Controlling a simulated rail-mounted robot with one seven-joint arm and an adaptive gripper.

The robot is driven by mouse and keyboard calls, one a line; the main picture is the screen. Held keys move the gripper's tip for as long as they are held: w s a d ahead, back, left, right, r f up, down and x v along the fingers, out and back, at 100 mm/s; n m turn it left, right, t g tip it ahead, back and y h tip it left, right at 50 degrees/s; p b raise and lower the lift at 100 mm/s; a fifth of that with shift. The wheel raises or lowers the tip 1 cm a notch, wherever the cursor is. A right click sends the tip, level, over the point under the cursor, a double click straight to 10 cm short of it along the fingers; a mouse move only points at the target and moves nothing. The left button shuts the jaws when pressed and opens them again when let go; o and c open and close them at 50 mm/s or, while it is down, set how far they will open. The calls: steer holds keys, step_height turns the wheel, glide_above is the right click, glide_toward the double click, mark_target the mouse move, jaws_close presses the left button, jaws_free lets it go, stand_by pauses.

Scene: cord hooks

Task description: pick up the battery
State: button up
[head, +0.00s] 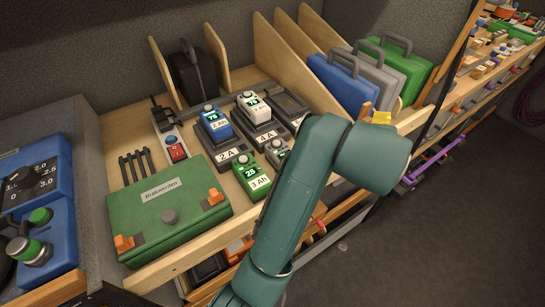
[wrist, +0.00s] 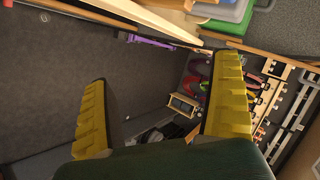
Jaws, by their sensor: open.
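Several batteries sit on the wooden shelf in the head view. A blue battery (head: 213,121) stands in the charger marked 2 A (head: 232,157). A white battery (head: 253,106) stands in the charger marked 4 A (head: 264,137). A green battery marked 3 Ah (head: 252,174) sits nearer the front edge, with a grey one (head: 275,151) beside it, partly hidden by my arm. My gripper shows its yellow fingers in the wrist view (wrist: 164,68), spread wide with nothing between them. In the head view it is mostly hidden behind my arm, right of the batteries and apart from them.
A green case (head: 170,213) lies left of the batteries, beside a power strip with a red switch (head: 177,152). Upright wooden dividers (head: 282,55) stand behind. Blue (head: 343,83), grey and green cases stand at the right near my gripper. Open floor (head: 440,240) lies at lower right.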

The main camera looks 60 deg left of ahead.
steer(key=s+a+r+m+g+p, duration=0.25)
steer(key=s+a+g+p, duration=0.2)
steer(key=s+a, duration=0.4)
steer(key=m+g+h+p, duration=0.5)
steer(key=m+p, duration=0.1)
glide_above(251, 170)
steer(key=shift+n, duration=0.25)
steer(key=f, duration=0.9)
steer(key=shift+w+a+f, duration=0.2)
steer(key=shift+a, duration=0.1)
steer(key=shift+s+d+f, duration=0.1)
steer(key=shift+d+f, duration=0.05)
steer(key=shift+f, duration=0.85)
steer(key=shift+s+d+f, duration=0.1)
steer(key=shift+d+f, duration=0.05)
steer(key=shift+f, duration=1.7)
